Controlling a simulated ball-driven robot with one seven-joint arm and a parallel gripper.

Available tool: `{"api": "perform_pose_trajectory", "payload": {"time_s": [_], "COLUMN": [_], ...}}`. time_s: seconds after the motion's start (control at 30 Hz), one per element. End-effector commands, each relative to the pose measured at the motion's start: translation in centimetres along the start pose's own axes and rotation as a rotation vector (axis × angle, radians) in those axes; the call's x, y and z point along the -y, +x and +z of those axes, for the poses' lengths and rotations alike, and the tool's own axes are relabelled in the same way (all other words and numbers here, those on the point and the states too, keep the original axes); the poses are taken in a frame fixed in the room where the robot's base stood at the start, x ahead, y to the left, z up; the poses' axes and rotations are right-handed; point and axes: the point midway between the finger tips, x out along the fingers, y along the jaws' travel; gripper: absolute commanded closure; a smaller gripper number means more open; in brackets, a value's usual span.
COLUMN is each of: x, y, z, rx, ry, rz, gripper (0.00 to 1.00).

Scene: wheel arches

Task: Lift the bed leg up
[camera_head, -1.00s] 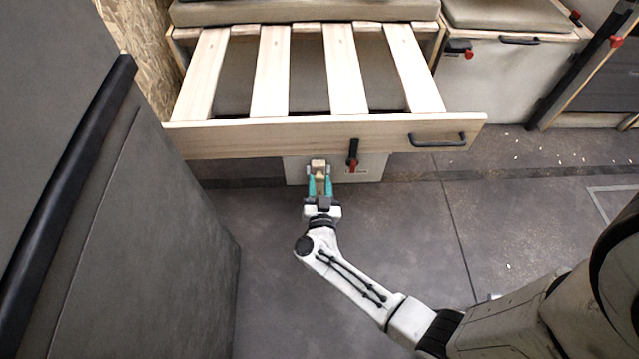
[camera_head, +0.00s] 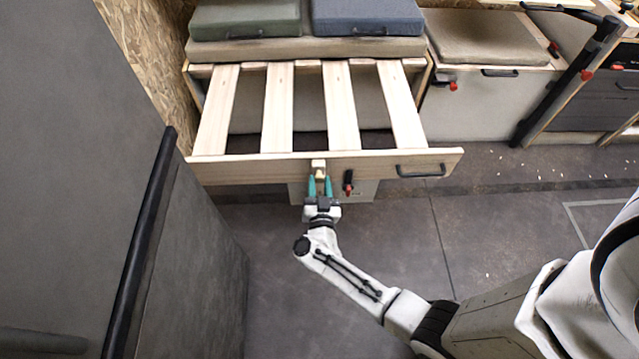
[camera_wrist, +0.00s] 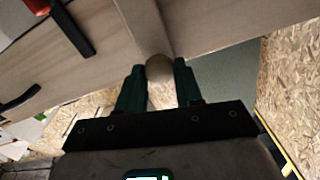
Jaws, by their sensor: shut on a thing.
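The bed leg (camera_head: 318,169) is a short pale wooden piece at the front board of the pulled-out slatted bed. In the head view it stands in front of the lower half of that board (camera_head: 250,170), left of a black and red latch (camera_head: 348,183). My gripper (camera_head: 319,184) reaches it from the front with teal fingers and is shut on it. In the wrist view the leg's rounded end (camera_wrist: 159,68) sits between the dark green fingertips (camera_wrist: 159,75), against the bed's wood. The fingers partly hide the leg.
Pale slats (camera_head: 340,105) span the bed frame, with cushions (camera_head: 366,18) behind. A black handle (camera_head: 421,171) is on the board's right. A large grey cabinet (camera_head: 70,150) with a black edge bar stands close on the left.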

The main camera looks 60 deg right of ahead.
Motion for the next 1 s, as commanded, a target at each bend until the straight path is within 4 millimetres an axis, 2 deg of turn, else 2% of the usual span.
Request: {"api": "perform_pose_trajectory", "payload": {"time_s": [0.47,0.5,0.73,1.0], "x": [0.14,0.15,0.11,0.09], "y": [0.17,0.19,0.09,-0.11], "z": [-0.68,-0.7,-0.51,-0.4], "rx": [-0.009,-0.01,-0.005,-0.002], "ry": [0.001,0.001,0.0,0.0], "rz": [0.001,0.001,0.0,0.0], "gripper": [1.0,0.61,0.39,0.39]}}
